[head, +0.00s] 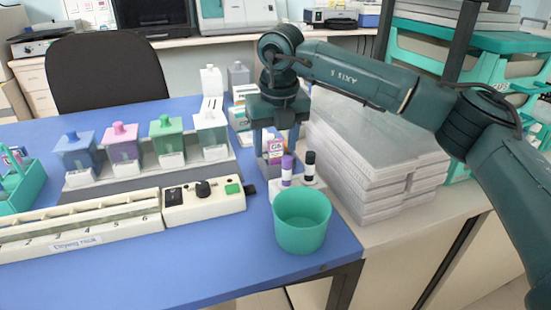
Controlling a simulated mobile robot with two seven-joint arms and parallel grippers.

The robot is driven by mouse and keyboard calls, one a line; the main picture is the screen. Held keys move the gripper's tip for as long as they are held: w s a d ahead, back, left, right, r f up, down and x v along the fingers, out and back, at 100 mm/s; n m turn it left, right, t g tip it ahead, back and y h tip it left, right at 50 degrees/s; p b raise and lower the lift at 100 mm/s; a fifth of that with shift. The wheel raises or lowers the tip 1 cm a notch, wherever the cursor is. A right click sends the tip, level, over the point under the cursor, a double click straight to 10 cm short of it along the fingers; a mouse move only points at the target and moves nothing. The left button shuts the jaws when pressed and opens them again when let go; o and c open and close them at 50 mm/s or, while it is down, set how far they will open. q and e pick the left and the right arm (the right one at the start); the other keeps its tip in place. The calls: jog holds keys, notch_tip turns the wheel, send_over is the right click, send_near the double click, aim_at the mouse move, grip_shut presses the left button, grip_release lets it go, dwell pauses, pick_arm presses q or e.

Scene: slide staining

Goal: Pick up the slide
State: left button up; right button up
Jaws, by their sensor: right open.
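My right gripper (276,153) points down over the blue table's right part. Its two fingers are apart, with a small box with a purple label (276,145) showing between or behind them. I cannot tell whether the fingers touch it. No slide can be made out for sure; one may be hidden by the gripper or too small to see. My left gripper is not in view.
A teal cup (302,222) and two small capped bottles (287,172) stand close in front of the right gripper. Staining jars (120,143) with coloured lids stand left, behind a long numbered rack (80,226). Stacked grey trays (375,155) stand right.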

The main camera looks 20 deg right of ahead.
jog(key=shift+r, duration=0.1)
jog(key=c, duration=1.2)
